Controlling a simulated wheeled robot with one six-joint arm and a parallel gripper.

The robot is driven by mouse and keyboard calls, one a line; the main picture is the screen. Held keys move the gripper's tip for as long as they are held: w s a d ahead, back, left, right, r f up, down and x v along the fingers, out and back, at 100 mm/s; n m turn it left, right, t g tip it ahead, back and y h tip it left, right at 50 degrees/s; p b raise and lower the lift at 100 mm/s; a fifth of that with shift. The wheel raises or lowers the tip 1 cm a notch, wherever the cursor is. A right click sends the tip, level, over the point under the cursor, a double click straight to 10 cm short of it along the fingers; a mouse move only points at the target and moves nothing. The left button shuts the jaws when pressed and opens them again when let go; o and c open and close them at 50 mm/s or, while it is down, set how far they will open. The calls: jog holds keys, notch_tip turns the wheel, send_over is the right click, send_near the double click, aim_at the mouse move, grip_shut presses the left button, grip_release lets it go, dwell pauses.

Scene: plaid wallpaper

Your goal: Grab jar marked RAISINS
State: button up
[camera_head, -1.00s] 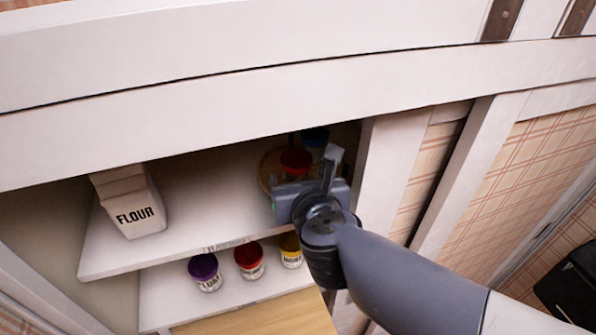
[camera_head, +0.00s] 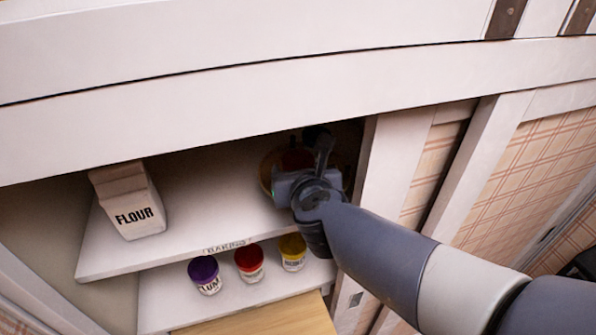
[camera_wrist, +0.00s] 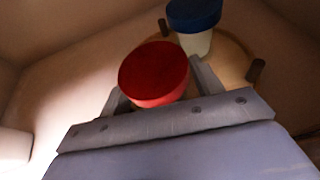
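A jar with a red lid (camera_wrist: 154,74) stands on a round wooden tray (camera_wrist: 236,62) on the upper shelf. Its label is hidden, so I cannot read its name. My gripper (camera_head: 303,178) reaches into the back right of this shelf and covers most of the jar in the head view. In the wrist view its two fingers are apart, one on each side of the red-lidded jar. I see no clear grip on it. A jar with a blue lid (camera_wrist: 194,25) stands just behind. No readable RAISINS marking shows.
A FLOUR bag (camera_head: 130,203) stands at the left of the upper shelf (camera_head: 205,205). Jars with purple (camera_head: 204,269), red (camera_head: 248,259) and yellow (camera_head: 292,246) lids stand on the lower shelf. The cabinet's right side post (camera_head: 388,180) is close to my arm.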

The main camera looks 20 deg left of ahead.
jog(key=c, duration=0.9)
jog(key=shift+c, duration=0.5)
jog(key=shift+r, duration=0.2)
